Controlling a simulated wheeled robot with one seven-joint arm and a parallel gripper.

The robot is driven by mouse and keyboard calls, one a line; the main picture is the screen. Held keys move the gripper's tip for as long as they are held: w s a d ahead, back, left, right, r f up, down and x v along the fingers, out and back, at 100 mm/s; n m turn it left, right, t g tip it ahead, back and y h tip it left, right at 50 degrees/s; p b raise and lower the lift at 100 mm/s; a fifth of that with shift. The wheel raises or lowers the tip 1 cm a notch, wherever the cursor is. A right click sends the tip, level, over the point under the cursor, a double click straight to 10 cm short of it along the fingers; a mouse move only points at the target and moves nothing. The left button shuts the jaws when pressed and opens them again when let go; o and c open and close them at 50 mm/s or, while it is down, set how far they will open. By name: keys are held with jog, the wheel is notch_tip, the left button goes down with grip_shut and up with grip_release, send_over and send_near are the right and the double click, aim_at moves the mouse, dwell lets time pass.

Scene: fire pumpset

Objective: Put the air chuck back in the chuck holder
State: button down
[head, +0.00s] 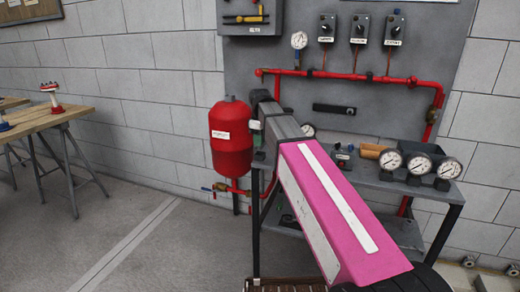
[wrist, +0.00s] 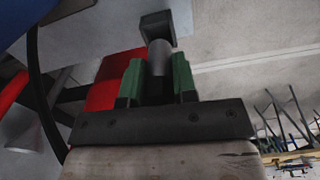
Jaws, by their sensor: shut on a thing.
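In the wrist view, my gripper (wrist: 158,75) has its green-padded fingers closed on the grey round body of a part with a dark, blocky head, which I take to be the air chuck (wrist: 158,25). The chuck's head sticks out past the fingertips. In the head view my pink arm hides most of the gripper and the chuck. A dark horizontal bar (head: 334,109) with a light knob is fixed to the grey wall panel, right of my arm. I cannot tell whether it is the chuck holder.
A red tank (head: 231,138) stands just left of my arm's end. Red piping (head: 345,76) and gauges run across the panel (head: 245,60). A grey bench (head: 380,183) with several gauges is behind my arm. A wooden table (head: 45,117) is far left; the floor between is clear.

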aim_at(260, 149)
jog(key=shift+f, duration=2)
jog(key=shift+f, duration=0.1)
jog(key=c, duration=0.9)
grip_release()
notch_tip(260, 149, up, 12)
jog(key=shift+r, duration=0.1)
